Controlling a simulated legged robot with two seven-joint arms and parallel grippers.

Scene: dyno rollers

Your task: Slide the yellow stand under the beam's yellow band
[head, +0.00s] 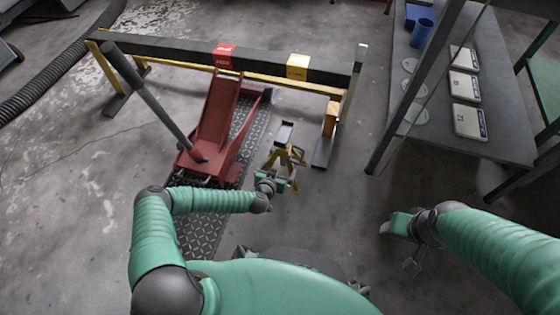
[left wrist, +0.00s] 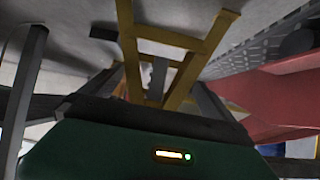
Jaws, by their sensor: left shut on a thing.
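The yellow stand (head: 297,155), with a dark top, is upright on the floor on the near side of the beam. The dark beam (head: 170,48) runs across the back and carries a yellow band (head: 297,66) to the right of a red band (head: 223,56). The stand is nearer to me than the yellow band, not under it. My left gripper (head: 283,183) is shut on the stand's near, lower part. The stand's yellow frame (left wrist: 165,35) fills the upper middle of the left wrist view; the fingertips are hard to make out there. My right gripper (head: 397,226) hangs empty-looking over the floor; its jaw opening is unclear.
A red floor jack (head: 212,130) with a long grey handle (head: 145,90) stands just left of the stand, on a patterned plate (head: 205,232). A grey table (head: 490,140) with several scales and a blue cup (head: 420,33) is at the right. Floor between stand and beam looks clear.

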